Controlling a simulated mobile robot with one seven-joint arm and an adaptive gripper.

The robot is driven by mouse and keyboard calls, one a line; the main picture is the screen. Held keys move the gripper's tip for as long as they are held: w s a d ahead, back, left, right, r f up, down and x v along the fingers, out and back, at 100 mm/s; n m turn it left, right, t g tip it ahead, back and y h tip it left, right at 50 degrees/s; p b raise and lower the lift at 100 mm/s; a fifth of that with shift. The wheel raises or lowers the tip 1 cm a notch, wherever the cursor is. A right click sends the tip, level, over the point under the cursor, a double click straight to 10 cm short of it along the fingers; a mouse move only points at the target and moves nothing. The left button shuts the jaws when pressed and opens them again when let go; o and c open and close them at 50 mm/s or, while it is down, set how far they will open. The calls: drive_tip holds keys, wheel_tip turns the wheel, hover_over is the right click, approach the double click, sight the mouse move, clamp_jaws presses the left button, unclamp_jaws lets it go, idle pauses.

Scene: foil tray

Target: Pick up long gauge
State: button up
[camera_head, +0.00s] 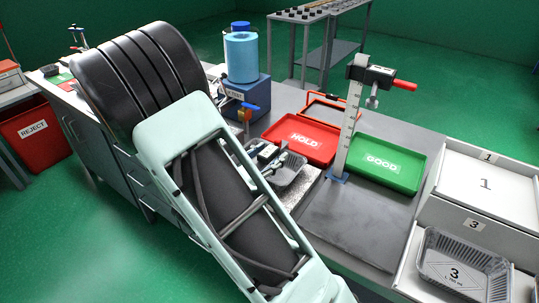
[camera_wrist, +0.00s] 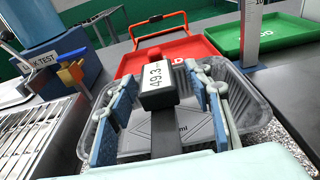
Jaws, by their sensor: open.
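A dark gauge with a white display reading 49.3 (camera_wrist: 155,77) lies at the foil tray in the wrist view, its dark bar running toward the camera. I take it for the long gauge. My gripper (camera_wrist: 162,92) is open, with one blue-padded finger on each side of the gauge. I cannot tell whether the pads touch it. The foil tray (camera_wrist: 257,108) sits under and around the fingers; it also shows in the head view (camera_head: 291,172), where my arm and gripper (camera_head: 266,160) partly hide it and the gauge.
An upright ruled gauge (camera_head: 351,115) stands right of the foil tray, between the red HOLD tray (camera_head: 281,143) and green GOOD tray (camera_head: 400,176). A blue leak tester (camera_head: 247,93) stands behind left. Numbered boxes (camera_head: 492,187) are at right.

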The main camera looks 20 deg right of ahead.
clamp_jaws()
idle(0.3)
